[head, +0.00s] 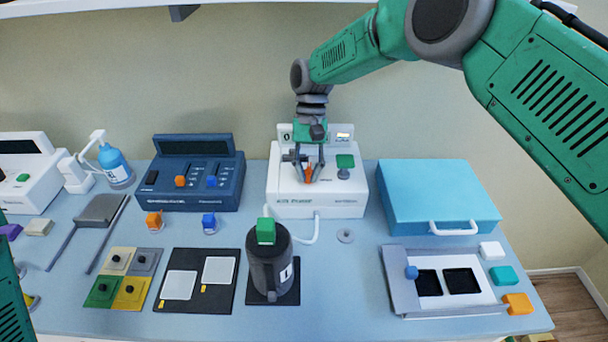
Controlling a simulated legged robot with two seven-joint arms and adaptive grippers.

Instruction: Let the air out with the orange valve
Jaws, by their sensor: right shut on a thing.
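A white machine (290,205) stands at the back middle of the table. The orange valve (308,173) is on its sloping top. My right gripper (308,178) reaches down from above and is shut on the orange valve, its fingers either side of it. A green knob (345,161) on a grey base is just right of the gripper. A white hose (307,241) runs from the machine's front to a dark grey cuff roll (268,262) with a green block on top. My left gripper is not in view; only a bit of green arm shows at the left edge.
A dark blue device (200,193) with orange and blue knobs stands left of the machine. A light blue case (435,195) is close on its right. A grey-white tray (402,290), coloured pads and a blue pump bottle (115,165) also stand on the table.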

